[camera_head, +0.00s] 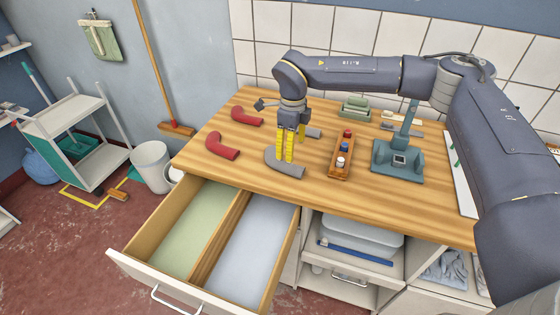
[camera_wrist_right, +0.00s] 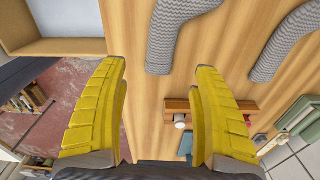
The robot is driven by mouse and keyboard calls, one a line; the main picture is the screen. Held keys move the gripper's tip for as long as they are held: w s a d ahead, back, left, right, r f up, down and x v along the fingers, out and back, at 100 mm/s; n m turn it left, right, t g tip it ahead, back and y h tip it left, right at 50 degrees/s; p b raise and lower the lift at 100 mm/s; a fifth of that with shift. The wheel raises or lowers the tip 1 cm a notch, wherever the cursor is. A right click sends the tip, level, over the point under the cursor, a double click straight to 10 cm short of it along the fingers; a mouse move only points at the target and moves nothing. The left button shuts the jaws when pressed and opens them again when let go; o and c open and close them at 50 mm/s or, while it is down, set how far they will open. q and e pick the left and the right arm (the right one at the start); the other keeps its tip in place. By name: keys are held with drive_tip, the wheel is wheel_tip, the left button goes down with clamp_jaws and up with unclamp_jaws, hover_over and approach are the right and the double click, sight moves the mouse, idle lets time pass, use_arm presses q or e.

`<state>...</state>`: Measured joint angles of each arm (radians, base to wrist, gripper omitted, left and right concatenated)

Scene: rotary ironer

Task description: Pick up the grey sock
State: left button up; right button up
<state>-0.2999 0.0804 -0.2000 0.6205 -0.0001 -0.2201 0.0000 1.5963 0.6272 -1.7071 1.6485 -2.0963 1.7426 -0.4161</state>
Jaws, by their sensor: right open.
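One grey sock (camera_head: 296,170) lies on the wooden worktop near its front edge, partly hidden by my right gripper. A second grey sock (camera_head: 313,133) lies farther back, also partly hidden by the gripper. Both ribbed grey socks show in the right wrist view, one at the top middle (camera_wrist_right: 161,50) and one at the upper right (camera_wrist_right: 270,62). My right gripper (camera_head: 285,158) points down with its yellow fingers over the nearer sock. Its fingers (camera_wrist_right: 164,68) are spread apart with nothing between them. My left gripper is in no view.
A wooden rack of small bottles (camera_head: 340,170) and a teal stand (camera_head: 398,165) are to the right. The drawer (camera_head: 135,258) below is open, with empty green and pale blue compartments.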

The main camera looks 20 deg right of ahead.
sight(290, 166)
drive_tip(key=shift+w+f, duration=0.15)
drive_tip(key=shift+f, duration=4.3)
drive_tip(key=c, duration=0.9)
